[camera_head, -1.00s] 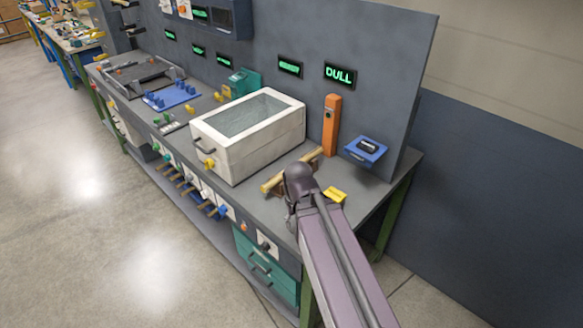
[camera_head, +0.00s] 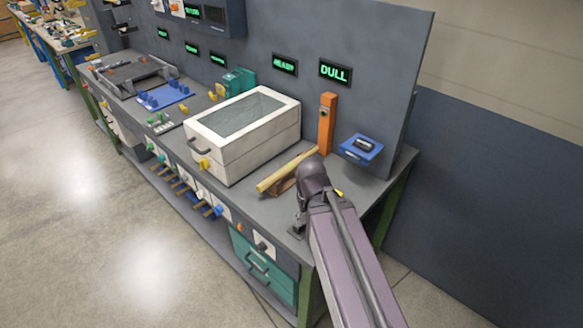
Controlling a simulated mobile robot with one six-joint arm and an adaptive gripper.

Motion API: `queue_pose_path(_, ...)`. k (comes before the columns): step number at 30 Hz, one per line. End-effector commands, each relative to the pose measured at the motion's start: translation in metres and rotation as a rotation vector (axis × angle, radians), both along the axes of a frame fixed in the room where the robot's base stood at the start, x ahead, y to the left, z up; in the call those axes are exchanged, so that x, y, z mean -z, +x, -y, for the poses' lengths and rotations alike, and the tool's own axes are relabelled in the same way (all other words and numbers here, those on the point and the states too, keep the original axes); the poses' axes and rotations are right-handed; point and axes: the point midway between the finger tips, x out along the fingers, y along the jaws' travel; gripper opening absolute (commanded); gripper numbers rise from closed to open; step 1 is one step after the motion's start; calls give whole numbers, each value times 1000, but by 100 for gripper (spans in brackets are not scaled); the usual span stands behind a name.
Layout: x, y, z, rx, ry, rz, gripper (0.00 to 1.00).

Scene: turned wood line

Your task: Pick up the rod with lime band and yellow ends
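A pale tan rod (camera_head: 281,173) lies slanted across a brown support (camera_head: 285,187) on the bench, right of the white box. No lime band or yellow ends can be made out on it at this size. Several thin rods (camera_head: 178,183) stick out below the bench's front edge; their bands are too small to tell. My gripper (camera_head: 297,231) is over the bench's front right part, in front of the tan rod and apart from the thin rods. My arm hides much of it, and whether its fingers are open does not show.
The white box (camera_head: 236,151) with a glass lid stands mid-bench. An orange post (camera_head: 326,123) and a blue holder (camera_head: 361,148) stand behind my arm. A yellow piece (camera_head: 339,193) is mostly hidden by my arm. The floor in front of the bench is clear.

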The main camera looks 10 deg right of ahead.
Motion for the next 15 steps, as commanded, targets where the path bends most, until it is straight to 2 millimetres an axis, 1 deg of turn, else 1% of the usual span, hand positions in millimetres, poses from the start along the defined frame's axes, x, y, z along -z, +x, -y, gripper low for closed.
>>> queue_pose_path(2, 0, 0, 0, 0, 0, 0, 57)
queue_pose_path(3, 0, 0, 0, 0, 0, 0, 69)
queue_pose_path(4, 0, 0, 0, 1, 0, 0, 78)
queue_pose_path(5, -1, 1, 0, 2, 0, 0, 83)
queue_pose_path(8, -3, 7, 0, 15, 0, 0, 83)
queue_pose_path(11, -7, 20, 0, 49, 0, 0, 83)
queue_pose_path(14, -15, 41, 1, 113, 0, 0, 83)
queue_pose_path(15, -18, 52, 1, 143, 0, 0, 83)
